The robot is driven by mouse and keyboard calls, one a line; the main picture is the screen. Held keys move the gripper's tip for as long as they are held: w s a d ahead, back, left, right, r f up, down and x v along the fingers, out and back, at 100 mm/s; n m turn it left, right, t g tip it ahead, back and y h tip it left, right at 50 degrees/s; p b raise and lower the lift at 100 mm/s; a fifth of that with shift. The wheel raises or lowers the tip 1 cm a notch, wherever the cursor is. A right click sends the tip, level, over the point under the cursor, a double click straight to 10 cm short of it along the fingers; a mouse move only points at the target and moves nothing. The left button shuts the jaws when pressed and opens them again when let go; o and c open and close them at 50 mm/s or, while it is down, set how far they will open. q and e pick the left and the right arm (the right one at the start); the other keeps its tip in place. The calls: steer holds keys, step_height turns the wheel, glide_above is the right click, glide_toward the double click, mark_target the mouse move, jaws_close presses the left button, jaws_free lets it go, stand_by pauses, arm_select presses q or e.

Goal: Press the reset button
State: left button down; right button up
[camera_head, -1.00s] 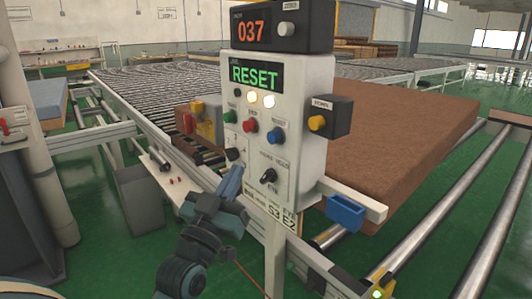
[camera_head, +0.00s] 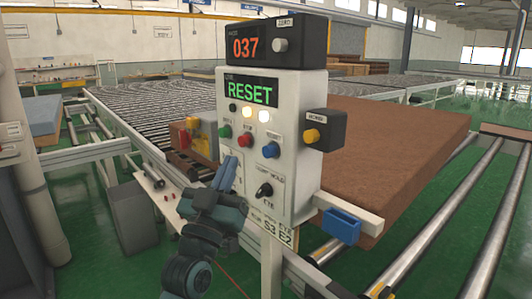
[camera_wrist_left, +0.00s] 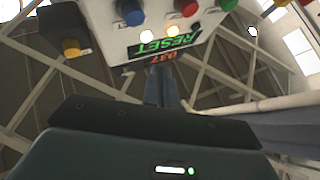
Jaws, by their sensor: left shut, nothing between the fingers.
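The white control panel (camera_head: 297,150) stands in the middle of the head view, its screen (camera_head: 251,91) reading RESET in green. Below the screen are a green button (camera_head: 225,131), a red button (camera_head: 245,139) and a blue button (camera_head: 271,150). The small labels are hard to read. My left gripper (camera_head: 229,162) is shut and empty, fingers upward, in front of the panel's lower left, below the green and red buttons. It hides part of the panel there. The wrist view shows the panel upside down with the blue button (camera_wrist_left: 130,12). My right gripper is not in view.
A box with a yellow button (camera_head: 312,136) juts from the panel's right side. A black display (camera_head: 262,45) reading 037 sits on top. A blue holder (camera_head: 341,225) is at lower right.

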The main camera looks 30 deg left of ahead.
mark_target(270, 151)
arm_select(q)
steer(key=w, duration=0.1)
steer(key=w+d, duration=0.1)
steer(key=w, duration=0.1)
steer(key=w+d, duration=0.1)
steer(key=w, duration=0.1)
stand_by(0.8)
stand_by(0.8)
steer(key=shift+w+d, duration=0.1)
steer(key=shift+w, duration=0.1)
stand_by(0.4)
steer(key=shift+w+d, duration=0.1)
steer(key=shift+w, duration=0.1)
